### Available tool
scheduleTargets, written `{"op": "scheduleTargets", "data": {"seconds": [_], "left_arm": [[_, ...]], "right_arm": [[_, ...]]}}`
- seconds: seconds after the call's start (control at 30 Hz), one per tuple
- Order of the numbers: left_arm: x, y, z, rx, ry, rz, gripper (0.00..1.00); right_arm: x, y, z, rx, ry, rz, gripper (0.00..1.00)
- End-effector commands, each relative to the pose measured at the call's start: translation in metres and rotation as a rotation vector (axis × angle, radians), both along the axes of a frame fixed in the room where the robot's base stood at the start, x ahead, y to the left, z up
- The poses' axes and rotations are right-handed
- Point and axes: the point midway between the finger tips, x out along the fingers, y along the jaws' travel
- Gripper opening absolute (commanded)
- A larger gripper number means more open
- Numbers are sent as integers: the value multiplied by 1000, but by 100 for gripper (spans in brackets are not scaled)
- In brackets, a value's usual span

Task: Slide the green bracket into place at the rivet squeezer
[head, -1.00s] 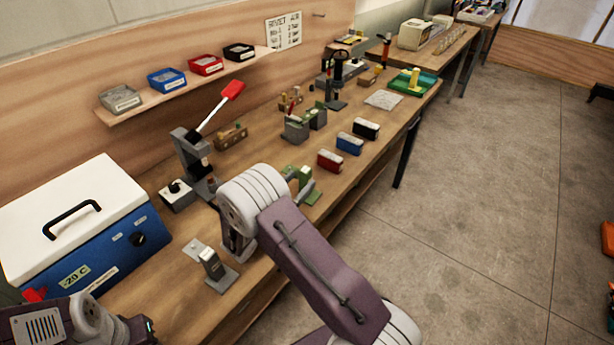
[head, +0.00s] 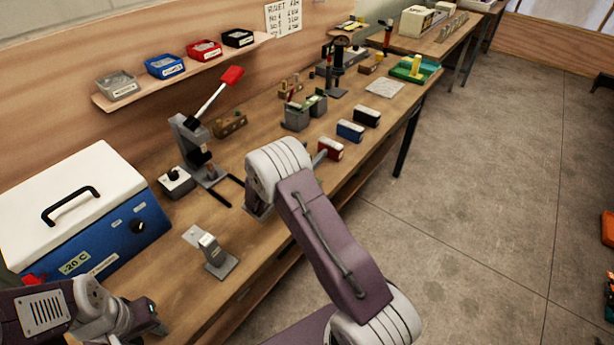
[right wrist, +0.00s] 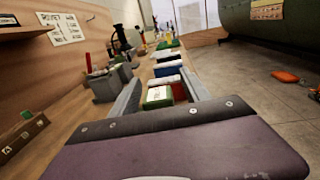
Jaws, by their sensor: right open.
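The rivet squeezer (head: 188,148) is a grey press with a raised red-ended lever, left of centre in the head view. Two dark bars (head: 237,182) lie at its base. My right gripper (right wrist: 160,76) is open in the right wrist view, its grey fingers pointing along the bench towards the coloured bins. A small green part, likely the green bracket (right wrist: 153,105), shows low between the fingers, in front of the red bin; contact cannot be told. In the head view my wrist hides it. My left gripper (head: 148,320) is at the lower left, its jaws unclear.
Red (head: 330,149), blue (head: 350,131) and black (head: 367,115) bins line the bench's front edge. A grey metal stand (head: 211,252) is nearer. A blue-white cooler (head: 85,225) fills the left. A wooden block (head: 230,124) sits behind the squeezer.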

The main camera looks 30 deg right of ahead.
Motion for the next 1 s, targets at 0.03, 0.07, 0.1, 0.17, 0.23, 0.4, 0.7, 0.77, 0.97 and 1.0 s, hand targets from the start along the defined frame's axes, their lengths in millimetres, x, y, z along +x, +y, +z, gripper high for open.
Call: {"op": "scheduleTargets", "data": {"seconds": [0.03, 0.07, 0.1, 0.17, 0.23, 0.4, 0.7, 0.77, 0.97, 1.0], "left_arm": [[0, 0, 0, 0, 0, 0, 36], [0, 0, 0, 0, 0, 0, 36], [0, 0, 0, 0, 0, 0, 36], [0, 0, 0, 0, 0, 0, 36], [0, 0, 0, 0, 0, 0, 36], [0, 0, 0, 0, 0, 0, 36], [0, 0, 0, 0, 0, 0, 36], [0, 0, 0, 0, 0, 0, 36], [0, 0, 0, 0, 0, 0, 36], [0, 0, 0, 0, 0, 0, 36]], "right_arm": [[0, 0, 0, 0, 0, 1, 55], [0, 0, 0, 0, 0, 1, 55], [0, 0, 0, 0, 0, 1, 55], [0, 0, 0, 0, 0, 0, 46], [0, 0, 0, 0, 0, 0, 27], [0, 1, 0, 0, 0, 0, 0], [0, 1, 0, 0, -1, 0, 0], [0, 1, 0, 0, -1, 0, 0], [0, 1, 0, 0, -1, 0, 0], [0, 1, 0, 0, -1, 0, 0]]}}
